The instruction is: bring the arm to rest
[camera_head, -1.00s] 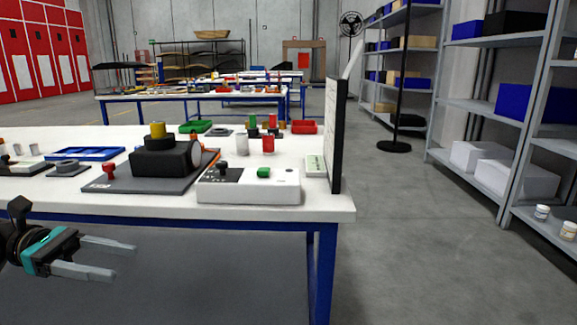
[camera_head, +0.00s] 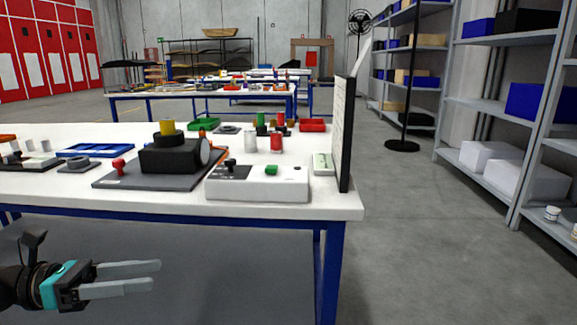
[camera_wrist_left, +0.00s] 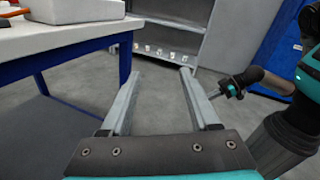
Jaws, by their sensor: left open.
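My left gripper (camera_head: 158,275) comes in from the left in the head view. It is low, in front of the blue-framed white table (camera_head: 130,208) and below its top. Its two fingers point right, apart and empty. In the left wrist view the left gripper (camera_wrist_left: 158,72) also shows open, with only floor and a shelf beyond the fingers. My right gripper does not show in the head view.
The table bears a black machine on a grey plate (camera_head: 105,181), a white control box (camera_head: 258,187), a blue tray (camera_head: 88,150) and an upright panel (camera_head: 347,135). Metal shelving (camera_head: 478,105) stands at the right.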

